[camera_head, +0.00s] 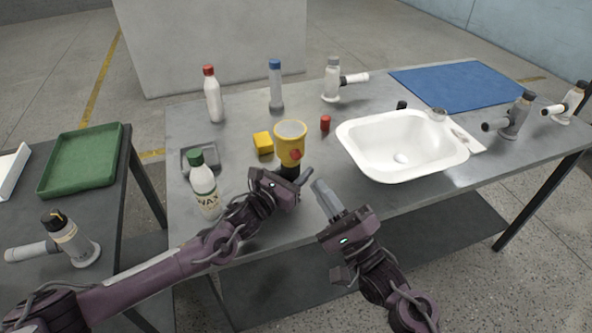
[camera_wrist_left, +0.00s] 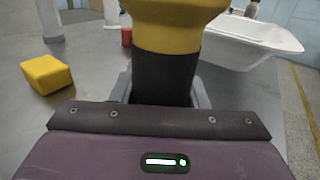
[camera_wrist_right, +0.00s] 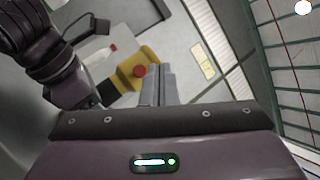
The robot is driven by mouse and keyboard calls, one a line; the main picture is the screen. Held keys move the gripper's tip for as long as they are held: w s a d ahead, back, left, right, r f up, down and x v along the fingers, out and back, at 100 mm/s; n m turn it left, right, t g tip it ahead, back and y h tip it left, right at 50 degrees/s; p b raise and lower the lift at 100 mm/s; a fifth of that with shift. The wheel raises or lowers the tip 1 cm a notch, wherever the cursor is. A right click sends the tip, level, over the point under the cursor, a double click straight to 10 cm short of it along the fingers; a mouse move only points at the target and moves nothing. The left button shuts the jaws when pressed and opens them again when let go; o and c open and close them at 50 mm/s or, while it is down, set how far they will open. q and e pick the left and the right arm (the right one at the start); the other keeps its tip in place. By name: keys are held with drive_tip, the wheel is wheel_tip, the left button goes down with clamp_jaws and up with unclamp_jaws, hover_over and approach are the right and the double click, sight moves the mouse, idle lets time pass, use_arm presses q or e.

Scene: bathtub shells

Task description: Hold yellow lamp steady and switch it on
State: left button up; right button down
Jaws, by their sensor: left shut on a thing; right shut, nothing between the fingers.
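The yellow lamp (camera_head: 290,146) stands upright near the front of the grey table, with a wide yellow head, a pale top and a dark lower grip. A red button (camera_head: 296,157) is on its side; it also shows in the right wrist view (camera_wrist_right: 139,71). My left gripper (camera_head: 292,182) is shut around the dark grip (camera_wrist_left: 163,78) of the lamp. My right gripper (camera_head: 322,192) is shut and empty, to the right of and in front of the lamp, apart from it. In the right wrist view, its closed fingers (camera_wrist_right: 160,86) appear just beside the red button.
A white sink (camera_head: 350,145) lies right of the lamp. A yellow block (camera_head: 263,143), a red cap (camera_head: 325,123) and a white wax bottle (camera_head: 204,188) stand nearby. A blue mat (camera_head: 460,85) lies at the back right, and a green tray (camera_head: 80,160) at the left.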

sight(296, 154)
drive_tip(key=w+a+m+t+h, duration=0.1)
drive_tip(key=w+a+m+t, duration=0.2)
drive_tip(key=w, duration=0.3)
drive_tip(key=shift+w+a+f+t, duration=0.15)
drive_tip(key=shift+w+f+t, duration=0.15)
drive_tip(key=shift+t, duration=0.4)
drive_tip(key=shift+w, duration=0.15)
idle(1.9)
